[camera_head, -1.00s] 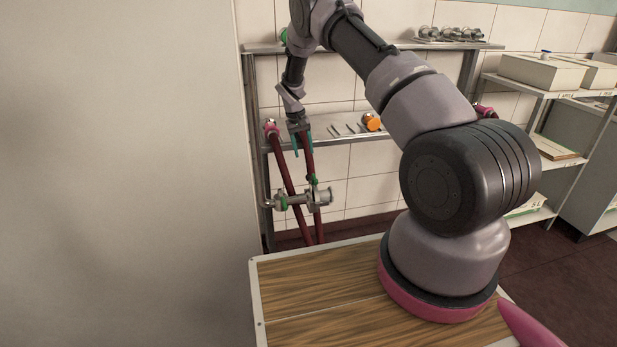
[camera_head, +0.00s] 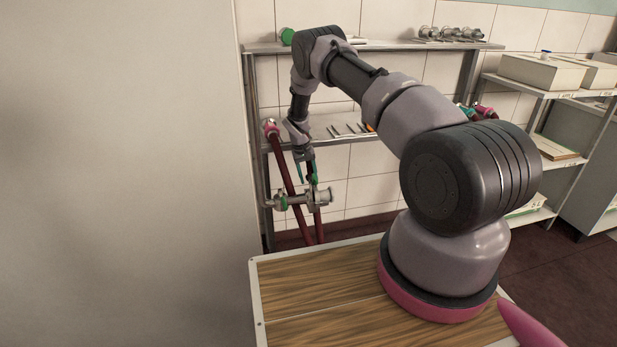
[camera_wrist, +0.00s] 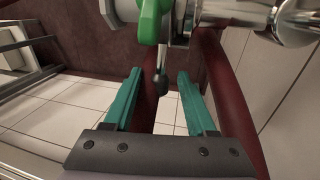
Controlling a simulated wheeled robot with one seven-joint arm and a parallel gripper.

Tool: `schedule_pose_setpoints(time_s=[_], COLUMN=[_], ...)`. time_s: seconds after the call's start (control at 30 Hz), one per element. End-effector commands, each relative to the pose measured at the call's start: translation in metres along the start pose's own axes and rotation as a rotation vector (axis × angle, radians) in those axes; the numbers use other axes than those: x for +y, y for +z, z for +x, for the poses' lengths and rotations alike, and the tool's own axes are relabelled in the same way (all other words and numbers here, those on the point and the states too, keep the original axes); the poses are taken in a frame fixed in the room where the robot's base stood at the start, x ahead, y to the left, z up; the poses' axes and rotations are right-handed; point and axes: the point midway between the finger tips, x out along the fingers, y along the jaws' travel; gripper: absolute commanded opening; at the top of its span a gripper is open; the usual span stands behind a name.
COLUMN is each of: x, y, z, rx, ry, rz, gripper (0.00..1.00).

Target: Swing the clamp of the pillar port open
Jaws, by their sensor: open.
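The pillar port (camera_head: 297,199) is a metal pipe fitting lying level across the dark red pillar tubes, with green parts on it. In the wrist view its metal body (camera_wrist: 235,14) runs along the top. A green clamp (camera_wrist: 150,22) hangs on it, with a thin stem ending in a dark knob (camera_wrist: 160,84). My gripper (camera_head: 306,176) is just above the right part of the port, pointing down. In the wrist view my gripper (camera_wrist: 158,92) has two teal fingers apart, with the dark knob showing between them. I cannot tell whether they touch it.
Dark red slanted tubes (camera_head: 284,170) stand beside and behind my gripper. A metal rack (camera_head: 350,140) with tools is behind. A large pale wall panel (camera_head: 120,170) fills the left.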

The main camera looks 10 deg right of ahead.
Motion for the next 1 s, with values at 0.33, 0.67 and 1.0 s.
schedule_pose_setpoints(time_s=[0.33,0.67,1.0], x=[0.0000,-0.0002,-0.0004], y=[-0.0002,-0.0002,-0.0002], z=[-0.0002,-0.0004,-0.0006], rx=[0.001,0.000,0.000], ry=[0.000,0.000,0.000], rz=[0.000,0.000,0.000], gripper=[0.07,0.00,0.00])
